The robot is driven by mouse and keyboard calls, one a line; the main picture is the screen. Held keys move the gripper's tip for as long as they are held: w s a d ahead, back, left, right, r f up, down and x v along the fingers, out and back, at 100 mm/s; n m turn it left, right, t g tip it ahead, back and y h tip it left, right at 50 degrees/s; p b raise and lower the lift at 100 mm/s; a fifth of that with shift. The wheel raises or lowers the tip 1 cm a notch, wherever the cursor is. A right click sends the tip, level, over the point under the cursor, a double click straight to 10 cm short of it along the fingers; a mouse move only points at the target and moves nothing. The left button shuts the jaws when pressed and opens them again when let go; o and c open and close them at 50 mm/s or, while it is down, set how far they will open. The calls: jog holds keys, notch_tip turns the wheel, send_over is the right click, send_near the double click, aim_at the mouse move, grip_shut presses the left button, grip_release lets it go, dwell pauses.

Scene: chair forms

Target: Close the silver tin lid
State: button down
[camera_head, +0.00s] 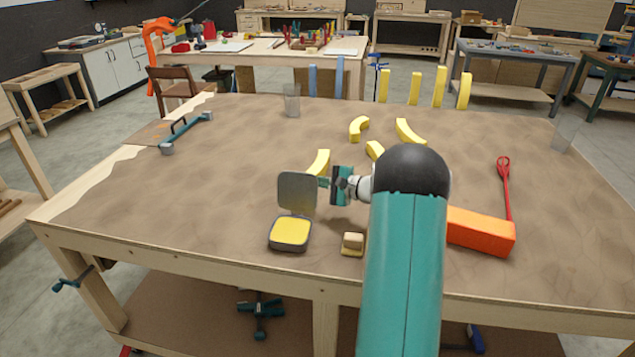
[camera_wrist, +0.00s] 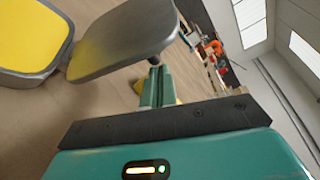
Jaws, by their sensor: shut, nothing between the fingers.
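The silver tin stands near the front edge of the table, its base (camera_head: 290,234) showing a yellow inside. Its lid (camera_head: 297,193) is raised, roughly upright, at the back of the base. In the wrist view the lid (camera_wrist: 125,38) fills the upper middle, and the tin base (camera_wrist: 30,45) lies at the upper left. My gripper (camera_head: 324,183) is shut and empty, its fingertips at the right edge of the lid, on its back side. In the wrist view the teal fingers (camera_wrist: 157,80) are together close to the lid's edge; I cannot tell whether they touch it.
A small wood-and-yellow block (camera_head: 352,243) sits right of the tin. An orange block (camera_head: 480,232) and a red tool (camera_head: 505,185) lie further right. Several yellow curved pieces, one here (camera_head: 359,128), lie behind my gripper. The left of the table is mostly clear.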

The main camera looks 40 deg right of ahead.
aim_at(312, 186)
jog(key=shift+a+r, duration=0.1)
jog(key=shift+r, duration=0.05)
jog(key=s+a+r+n+t, duration=0.1)
jog(key=n, duration=0.2)
jog(key=s+a+r+n+t, duration=0.1)
jog(key=s+a+n, duration=0.1)
jog(key=n, duration=0.1)
jog(key=s+a+r+n+t+y, duration=0.1)
jog(key=a+n, duration=0.1)
jog(key=shift+s+n, duration=0.35)
jog(key=shift+n, duration=0.05)
jog(key=shift+s+a+f+n+t+y, duration=0.15)
jog(key=shift+s+a+f+n, duration=0.25)
jog(key=shift+s+a, duration=0.3)
jog(key=shift+s+a+f+n+t+y, duration=0.1)
jog(key=shift+s+a+f+n+y, duration=0.1)
jog(key=shift+s+a+n, duration=0.45)
jog(key=shift+s+a+f+n+t+y, duration=0.15)
jog(key=shift+s+a+f+n, duration=0.15)
jog(key=shift+s+a, duration=0.4)
jog(key=shift+w+a, duration=0.1)
jog(key=shift+a, duration=0.1)
